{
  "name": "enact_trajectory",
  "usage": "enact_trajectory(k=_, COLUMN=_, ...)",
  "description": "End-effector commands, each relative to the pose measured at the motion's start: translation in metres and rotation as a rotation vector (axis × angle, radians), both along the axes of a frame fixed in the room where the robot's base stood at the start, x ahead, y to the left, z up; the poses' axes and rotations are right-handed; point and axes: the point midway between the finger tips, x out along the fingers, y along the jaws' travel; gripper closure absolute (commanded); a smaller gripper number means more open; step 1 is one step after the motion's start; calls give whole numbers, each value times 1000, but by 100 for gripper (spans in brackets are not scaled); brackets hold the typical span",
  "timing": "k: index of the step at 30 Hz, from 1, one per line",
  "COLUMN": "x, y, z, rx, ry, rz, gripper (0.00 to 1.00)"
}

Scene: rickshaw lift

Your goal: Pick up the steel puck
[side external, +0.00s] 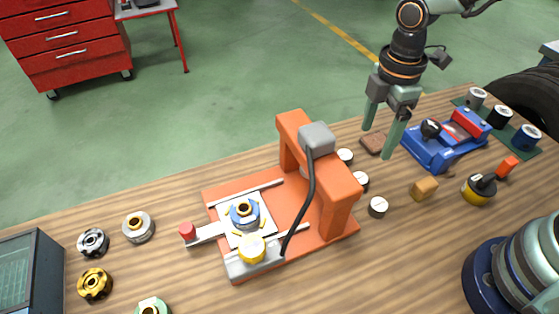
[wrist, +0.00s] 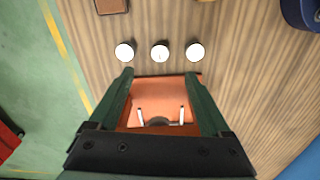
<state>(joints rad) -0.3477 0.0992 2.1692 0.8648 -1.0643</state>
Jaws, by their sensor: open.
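A silver-grey round puck with a brass-coloured centre (side external: 138,227) lies flat on the wooden table at the left of the side view; it looks the most like steel. A dark grey puck (side external: 93,242), a gold puck (side external: 94,284) and a pale green puck (side external: 152,307) lie near it. My gripper (side external: 377,142) is open and empty, above the table right of the orange press, far from these pucks. Its two fingers (wrist: 160,72) also show in the wrist view, where these pucks are not visible.
The orange press (side external: 340,205) stands between my gripper and the pucks, with a blue puck (side external: 244,213) on its plate. Three white-topped discs (wrist: 160,52) line the table near my gripper. A blue vise (side external: 440,150) stands right. A dark glass-sided box (side external: 35,270) stands far left.

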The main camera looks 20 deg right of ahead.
Motion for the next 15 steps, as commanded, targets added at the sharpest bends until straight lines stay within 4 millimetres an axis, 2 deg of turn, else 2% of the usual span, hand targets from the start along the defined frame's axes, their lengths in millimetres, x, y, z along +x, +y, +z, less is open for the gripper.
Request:
enact_trajectory(k=5, x=-1, y=2, z=-19, rx=-5, ry=14, rz=31, gripper=18)
enact_trajectory(k=12, x=-1, y=2, z=-58, rx=-4, ry=13, rz=28, gripper=18)
enact_trajectory(k=15, x=-1, y=2, z=-68, rx=-4, ry=11, rz=27, gripper=18)
